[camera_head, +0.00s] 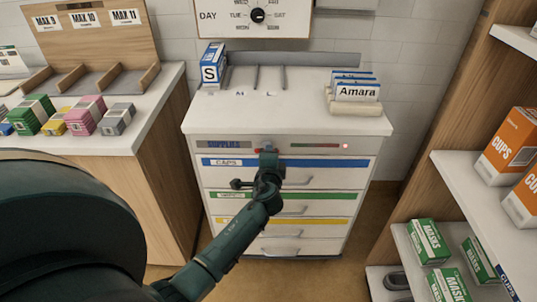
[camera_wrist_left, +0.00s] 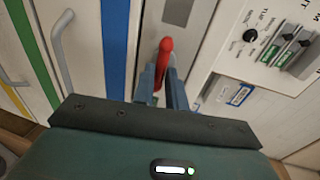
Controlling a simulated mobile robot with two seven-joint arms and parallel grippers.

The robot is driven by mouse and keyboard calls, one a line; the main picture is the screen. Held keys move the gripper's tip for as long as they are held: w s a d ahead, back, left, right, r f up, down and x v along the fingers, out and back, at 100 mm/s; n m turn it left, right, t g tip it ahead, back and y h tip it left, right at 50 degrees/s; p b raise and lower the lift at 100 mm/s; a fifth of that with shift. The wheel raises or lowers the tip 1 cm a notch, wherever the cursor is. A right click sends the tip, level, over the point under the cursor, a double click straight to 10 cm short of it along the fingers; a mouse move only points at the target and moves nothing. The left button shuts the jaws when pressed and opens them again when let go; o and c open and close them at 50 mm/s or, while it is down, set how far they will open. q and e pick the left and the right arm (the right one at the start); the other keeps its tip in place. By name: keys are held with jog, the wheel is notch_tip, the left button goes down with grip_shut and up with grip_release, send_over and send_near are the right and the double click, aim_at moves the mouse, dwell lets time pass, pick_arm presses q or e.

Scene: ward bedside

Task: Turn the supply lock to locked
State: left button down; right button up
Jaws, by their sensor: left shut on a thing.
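The supply lock is on the grey strip (camera_head: 315,146) above the drawers of the white cabinet. Its red handle (camera_wrist_left: 165,50) shows in the left wrist view, its long side running roughly along the strip. My left gripper (camera_head: 267,155) reaches the strip in the head view and covers most of the lock. In the left wrist view, my left gripper (camera_wrist_left: 163,82) is shut on the red handle, one finger on each side. The lock's markings are not readable. My right gripper is not in view.
Below are drawers with blue (camera_head: 325,163), green and yellow bands and bar handles. On the cabinet top (camera_head: 290,108) stand an S box (camera_head: 212,65) and Amara cards (camera_head: 357,91). A counter with small boxes is left; shelves with masks (camera_head: 428,241) and cups are right.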

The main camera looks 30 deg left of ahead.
pick_arm(q)
jog(key=shift+r, duration=0.15)
jog(key=c, duration=1.4)
grip_release()
jog(key=shift+c, duration=0.2)
jog(key=shift+d, duration=0.1)
jog(key=v, duration=1.3)
jog(key=s+d+f+n+g+h+p, duration=0.1)
jog(key=s+d+f+n+h, duration=0.3)
jog(key=s+d+h, duration=0.2)
jog(key=s+d+f+n+g+h+p, duration=0.1)
jog(key=s+d+f+n+h, duration=0.3)
jog(key=s+d, duration=0.3)
jog(key=s+f+h, duration=0.1)
jog(key=s, duration=0.2)
jog(key=shift+f+n+g+h, duration=0.2)
jog(key=shift+n+g+h, duration=0.2)
